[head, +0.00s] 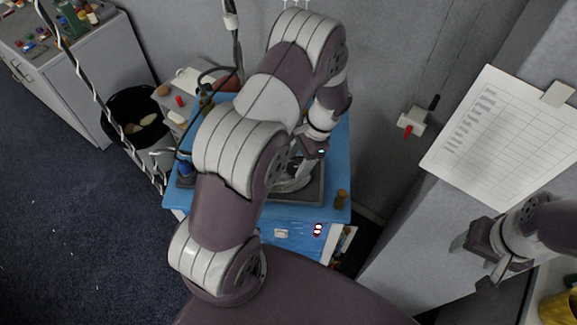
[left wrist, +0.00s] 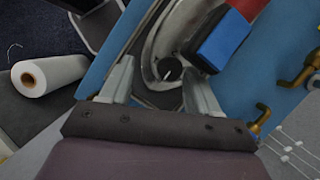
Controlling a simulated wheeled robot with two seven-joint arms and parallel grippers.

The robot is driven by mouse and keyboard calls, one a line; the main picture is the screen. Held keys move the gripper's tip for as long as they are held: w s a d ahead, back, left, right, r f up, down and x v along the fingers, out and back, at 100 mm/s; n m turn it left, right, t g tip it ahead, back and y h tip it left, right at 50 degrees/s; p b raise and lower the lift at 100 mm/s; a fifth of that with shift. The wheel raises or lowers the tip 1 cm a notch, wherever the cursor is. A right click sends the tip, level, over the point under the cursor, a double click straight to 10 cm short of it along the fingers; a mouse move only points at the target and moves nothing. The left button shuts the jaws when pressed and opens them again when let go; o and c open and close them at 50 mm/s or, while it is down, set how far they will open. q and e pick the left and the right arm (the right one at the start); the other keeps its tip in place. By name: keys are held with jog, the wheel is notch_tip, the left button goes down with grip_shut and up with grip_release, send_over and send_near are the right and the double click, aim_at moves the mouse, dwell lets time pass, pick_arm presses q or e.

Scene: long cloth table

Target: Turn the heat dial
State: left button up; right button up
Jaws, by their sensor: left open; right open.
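The heat dial (left wrist: 168,69), a small round black knob with a white pointer mark, sits on a curved silvery metal device (left wrist: 150,42) in the left wrist view. My left gripper (left wrist: 158,82) is open, with one finger on each side of the dial in that view. I cannot tell whether either finger touches it. In the head view my left gripper (head: 304,164) is over the blue cabinet top, beside the metal device (head: 291,183); the dial cannot be made out there. My right gripper (head: 477,258) is open and empty at the lower right.
The blue cabinet (head: 335,181) carries the device and a brass fitting (head: 341,199). A blue and red block (left wrist: 224,42) lies close to my left gripper's right finger. A white roll (left wrist: 48,76) is at left. A paper chart (head: 505,137) hangs near my right arm.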

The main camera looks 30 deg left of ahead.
aim_at(293, 166)
pick_arm(q)
jog(key=f, duration=0.1)
jog(key=w+a+f, duration=0.1)
jog(key=w+f, duration=0.1)
jog(key=f, duration=0.1)
jog(key=shift+a, duration=0.35)
jog(key=shift+s+a+f, duration=0.1)
jog(key=shift+s, duration=0.1)
jog(key=shift+s+d+r, duration=0.2)
jog(key=shift+s+r, duration=0.05)
jog(key=shift+s, duration=0.35)
jog(key=c, duration=0.5)
jog(key=shift+w, duration=0.15)
jog(key=c, duration=0.5)
jog(key=shift+w, duration=0.15)
pick_arm(e)
jog(key=shift+w+a+f, duration=0.2)
jog(key=shift+w+a, duration=0.35)
jog(key=shift+w, duration=0.15)
